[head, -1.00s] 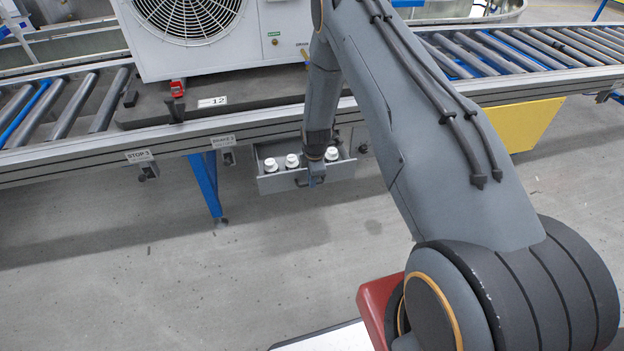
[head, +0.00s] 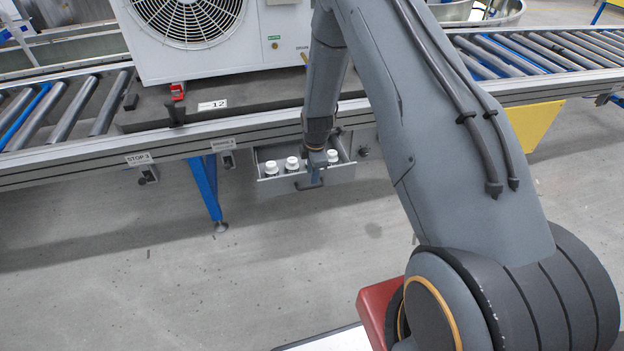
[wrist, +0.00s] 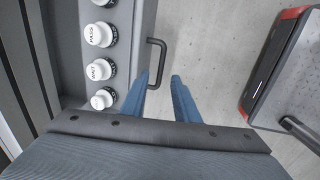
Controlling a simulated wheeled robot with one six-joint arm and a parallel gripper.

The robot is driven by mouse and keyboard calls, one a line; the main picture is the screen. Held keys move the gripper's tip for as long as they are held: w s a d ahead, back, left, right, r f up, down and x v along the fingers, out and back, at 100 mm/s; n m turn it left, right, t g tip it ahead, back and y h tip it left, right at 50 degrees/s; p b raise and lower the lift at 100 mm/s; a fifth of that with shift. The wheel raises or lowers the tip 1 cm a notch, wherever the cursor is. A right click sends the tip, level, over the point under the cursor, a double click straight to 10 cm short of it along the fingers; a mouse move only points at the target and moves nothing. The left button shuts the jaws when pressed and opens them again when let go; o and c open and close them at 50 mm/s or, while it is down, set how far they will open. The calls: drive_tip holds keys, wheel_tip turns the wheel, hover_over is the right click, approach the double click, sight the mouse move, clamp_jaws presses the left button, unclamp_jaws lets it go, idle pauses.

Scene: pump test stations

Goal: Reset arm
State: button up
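My gripper (head: 315,176) is in front of the open drawer under the conveyor. The grey drawer (head: 333,177) holds several white-topped pieces (head: 292,163); in the wrist view (wrist: 98,34) two read PASS and WAIT. My gripper hides part of the drawer in the head view.
The roller conveyor (head: 72,110) runs across above the drawer and carries a white fan unit (head: 262,40) on a dark board. A blue leg (head: 207,192) stands left of the drawer. A yellow panel (head: 537,125) is at right. The floor in front is clear.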

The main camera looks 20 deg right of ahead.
drive_tip(key=shift+s+r, duration=0.15)
drive_tip(key=shift+r, duration=0.6)
drive_tip(key=s+a+r+m+g+p, duration=0.1)
drive_tip(key=s+r+m, duration=0.5)
drive_tip(key=r, duration=0.4)
drive_tip(key=s+a+r+m+p, duration=0.1)
drive_tip(key=s+r+m, duration=0.2)
drive_tip(key=s+r, duration=0.65)
drive_tip(key=s+r+m, duration=0.4)
drive_tip(key=s+r, duration=0.2)
drive_tip(key=s, duration=0.3)
drive_tip(key=s+r+m+g+p, duration=0.1)
drive_tip(key=s+r+m, duration=0.4)
drive_tip(key=s, duration=0.3)
drive_tip(key=shift+s+a+r, duration=0.35)
drive_tip(key=shift+a, duration=0.1)
